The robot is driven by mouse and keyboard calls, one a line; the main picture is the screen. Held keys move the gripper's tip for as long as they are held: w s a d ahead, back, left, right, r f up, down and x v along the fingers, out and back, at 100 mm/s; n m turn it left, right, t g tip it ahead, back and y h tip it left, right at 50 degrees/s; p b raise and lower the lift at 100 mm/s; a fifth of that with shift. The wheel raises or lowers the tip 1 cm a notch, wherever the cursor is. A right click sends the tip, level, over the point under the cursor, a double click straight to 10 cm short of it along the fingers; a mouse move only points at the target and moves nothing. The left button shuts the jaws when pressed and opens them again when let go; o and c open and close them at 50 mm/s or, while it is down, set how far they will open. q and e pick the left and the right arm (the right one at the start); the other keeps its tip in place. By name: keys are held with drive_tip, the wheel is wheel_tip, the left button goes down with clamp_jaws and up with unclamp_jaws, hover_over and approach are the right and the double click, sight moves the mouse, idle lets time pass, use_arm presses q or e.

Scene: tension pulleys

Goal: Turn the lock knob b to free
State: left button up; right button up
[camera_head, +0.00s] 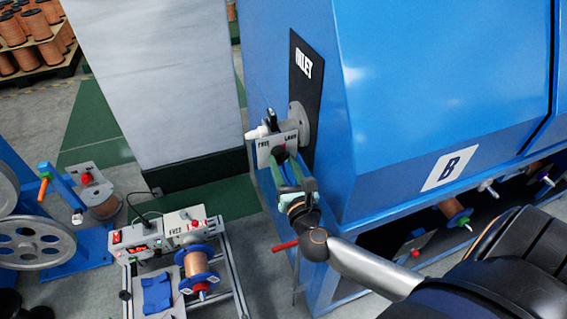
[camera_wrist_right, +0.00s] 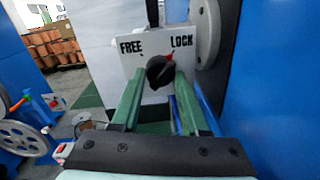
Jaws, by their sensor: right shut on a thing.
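The lock knob (camera_wrist_right: 159,73) is black with a red pointer, on a light plate (camera_wrist_right: 132,66) marked FREE at left and LOCK at right. In the right wrist view the red pointer leans up and right, toward LOCK. My right gripper (camera_head: 287,162) reaches the plate on the front of the blue machine. Its green fingers, also in the right wrist view (camera_wrist_right: 158,84), lie on either side of the knob and are shut on it. In the head view the fingers hide most of the knob. My left gripper is not in view.
The big blue machine (camera_head: 420,80) with a B label stands right of the plate. A grey cabinet (camera_head: 155,80) stands at left. A bench rig with a copper spool (camera_head: 197,263) is below left. A red-handled rod (camera_head: 285,245) sticks out near my right wrist.

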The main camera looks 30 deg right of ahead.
clamp_jaws()
drive_tip(key=n+p, duration=0.2)
drive_tip(key=n, duration=0.1)
drive_tip(key=shift+d+r+n, duration=0.1)
drive_tip(key=shift+n, duration=0.2)
drive_tip(key=n+p, duration=0.2)
drive_tip(key=n, duration=0.2)
drive_tip(key=shift+n, duration=0.4)
drive_tip(key=n, duration=0.3)
drive_tip(key=shift+n+t+p, duration=0.3)
drive_tip(key=shift+n+p, duration=0.05)
drive_tip(key=shift+n, duration=0.05)
drive_tip(key=n, duration=0.6)
drive_tip(key=shift+y, duration=0.3)
drive_tip(key=shift+n+t, duration=0.3)
drive_tip(key=o, duration=1.2)
unclamp_jaws()
drive_tip(key=shift+c, duration=0.2)
